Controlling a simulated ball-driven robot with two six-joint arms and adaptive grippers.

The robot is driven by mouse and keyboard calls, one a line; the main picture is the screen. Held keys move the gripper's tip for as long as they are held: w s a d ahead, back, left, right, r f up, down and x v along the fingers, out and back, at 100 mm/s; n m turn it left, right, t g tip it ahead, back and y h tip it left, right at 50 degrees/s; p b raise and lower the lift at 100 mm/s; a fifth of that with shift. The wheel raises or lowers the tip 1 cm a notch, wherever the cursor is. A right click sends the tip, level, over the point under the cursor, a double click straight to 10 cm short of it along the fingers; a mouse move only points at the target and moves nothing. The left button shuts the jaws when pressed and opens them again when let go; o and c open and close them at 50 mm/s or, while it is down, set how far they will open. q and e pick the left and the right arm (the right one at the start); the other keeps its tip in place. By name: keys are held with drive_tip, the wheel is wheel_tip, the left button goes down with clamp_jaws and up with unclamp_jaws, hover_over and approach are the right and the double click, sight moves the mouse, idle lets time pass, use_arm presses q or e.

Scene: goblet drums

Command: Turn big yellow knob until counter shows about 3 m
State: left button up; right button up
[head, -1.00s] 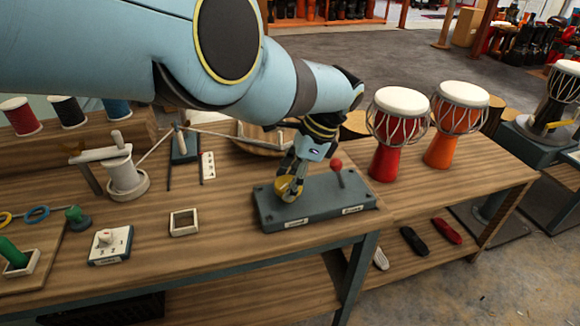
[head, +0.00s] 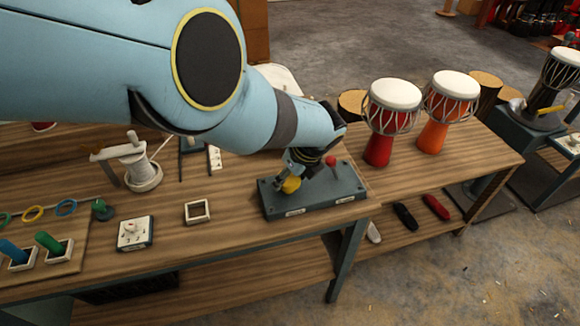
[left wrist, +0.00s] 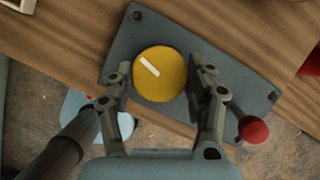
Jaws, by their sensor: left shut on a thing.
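The big yellow knob (head: 291,185) sits on a dark grey-green panel (head: 330,196) on the wooden bench. In the left wrist view the knob (left wrist: 160,73) is round, with a white mark slanting towards its upper left. My left gripper (head: 289,181) is pointing down at the panel, shut on the knob with one finger (left wrist: 157,76) on each side of it. A red ball-topped lever (head: 331,161) stands to the right on the same panel. The panel's small front labels are unreadable. I cannot make out a counter reading. My right gripper is not in view.
A red drum (head: 388,115) and an orange drum (head: 446,108) stand right of the panel. A white box with a dial (head: 134,233) and a small square frame (head: 197,211) lie to the left. My left arm hides part of the bench's back.

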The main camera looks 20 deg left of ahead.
use_arm(q)
drive_tip(key=shift+s+f+m+t+p, duration=0.15)
drive_tip(key=shift+m+t+p, duration=0.15)
drive_tip(key=shift+m+p, duration=0.5)
drive_tip(key=o, duration=1.2)
drive_tip(key=shift+c, duration=0.2)
